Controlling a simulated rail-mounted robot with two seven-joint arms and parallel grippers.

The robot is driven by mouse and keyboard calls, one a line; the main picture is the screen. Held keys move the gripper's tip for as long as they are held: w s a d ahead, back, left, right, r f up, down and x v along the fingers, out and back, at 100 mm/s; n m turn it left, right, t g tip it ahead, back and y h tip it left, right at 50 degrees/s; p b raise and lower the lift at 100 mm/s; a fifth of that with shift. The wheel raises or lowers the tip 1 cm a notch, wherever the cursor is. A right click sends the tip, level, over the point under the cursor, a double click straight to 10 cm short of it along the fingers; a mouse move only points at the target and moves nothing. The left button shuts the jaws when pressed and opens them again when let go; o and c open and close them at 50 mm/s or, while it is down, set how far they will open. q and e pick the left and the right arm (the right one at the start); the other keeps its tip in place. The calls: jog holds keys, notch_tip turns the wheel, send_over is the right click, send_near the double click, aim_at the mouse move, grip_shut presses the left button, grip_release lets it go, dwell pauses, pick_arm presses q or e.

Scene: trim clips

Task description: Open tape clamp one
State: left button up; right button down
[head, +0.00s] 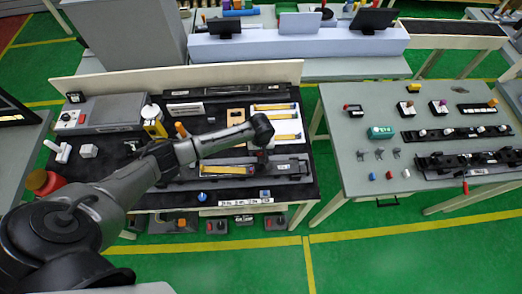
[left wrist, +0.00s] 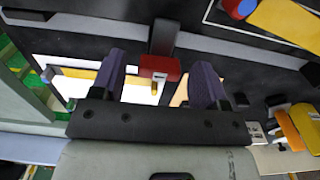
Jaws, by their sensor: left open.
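A red clamp block (left wrist: 160,68) with a dark arm behind it and a small yellowish pin below shows in the left wrist view. I cannot read a number on it. My left gripper (left wrist: 159,64) is open, with one dark purple finger on each side of the red block. Gaps show between block and fingers. In the head view my left arm reaches over the black-topped table, and its wrist hides most of the gripper. A long dark grey fixture (head: 210,182) with a yellow strip (head: 226,170) lies beneath the arm. My right gripper is not in view.
White panels with yellow strips (head: 275,107) lie behind the wrist. A yellow bottle (head: 154,128) and a grey box (head: 115,110) stand on the left. A blue knob (head: 202,197) sits at the front. A second grey table (head: 350,115) with fixtures stands to the right, across a gap.

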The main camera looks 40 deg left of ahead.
pick_arm(q)
jog(key=shift+f, duration=0.1)
jog(key=c, duration=0.9)
